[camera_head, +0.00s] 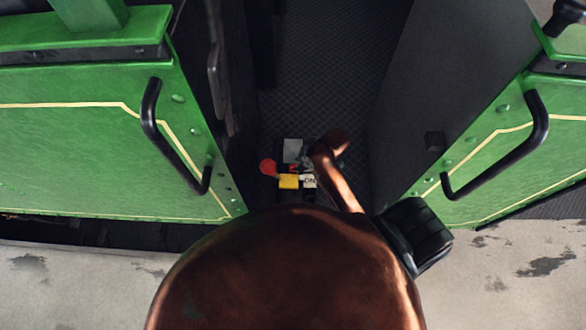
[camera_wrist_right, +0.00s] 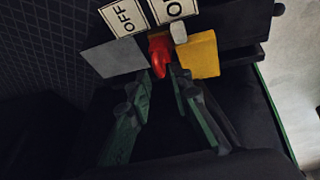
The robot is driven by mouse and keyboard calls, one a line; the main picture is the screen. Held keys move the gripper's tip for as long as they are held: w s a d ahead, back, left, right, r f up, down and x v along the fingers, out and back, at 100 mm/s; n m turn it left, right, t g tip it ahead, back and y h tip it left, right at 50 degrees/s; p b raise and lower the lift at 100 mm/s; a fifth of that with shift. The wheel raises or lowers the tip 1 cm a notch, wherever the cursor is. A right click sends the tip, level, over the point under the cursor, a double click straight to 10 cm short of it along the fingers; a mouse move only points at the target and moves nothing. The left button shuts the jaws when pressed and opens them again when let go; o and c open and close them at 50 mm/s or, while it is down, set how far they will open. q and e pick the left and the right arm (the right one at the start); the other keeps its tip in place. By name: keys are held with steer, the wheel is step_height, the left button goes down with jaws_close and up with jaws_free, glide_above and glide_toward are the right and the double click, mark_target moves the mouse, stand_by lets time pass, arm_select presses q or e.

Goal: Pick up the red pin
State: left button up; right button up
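The red pin (camera_wrist_right: 160,54) shows in the right wrist view between a grey block and a yellow block, its rounded end toward my gripper. My right gripper (camera_wrist_right: 164,74) has its two green fingers apart, one tip on each side of the pin's lower end. I cannot tell whether they touch it. In the head view a small bit of red (camera_head: 293,167) shows between the same blocks, next to my right gripper (camera_head: 304,162), which is small and partly hidden there. My left gripper is not in view.
The grey block (camera_wrist_right: 115,57), the yellow block (camera_wrist_right: 199,54) and the OFF label (camera_wrist_right: 124,16) are close around the pin. A red round thing (camera_head: 268,167) is left of the blocks. Green panels with black handles (camera_head: 160,135) (camera_head: 512,150) flank the narrow dark opening.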

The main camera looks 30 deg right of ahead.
mark_target(295, 165)
steer(key=x, duration=0.2)
steer(key=shift+w+a+f+p, duration=0.1)
steer(key=shift+w+f+p, duration=0.1)
steer(key=shift+w+p, duration=0.15)
steer(key=shift+w+a+f, duration=0.1)
steer(key=shift+w+f, duration=0.05)
steer(key=shift+f, duration=0.4)
jaws_close()
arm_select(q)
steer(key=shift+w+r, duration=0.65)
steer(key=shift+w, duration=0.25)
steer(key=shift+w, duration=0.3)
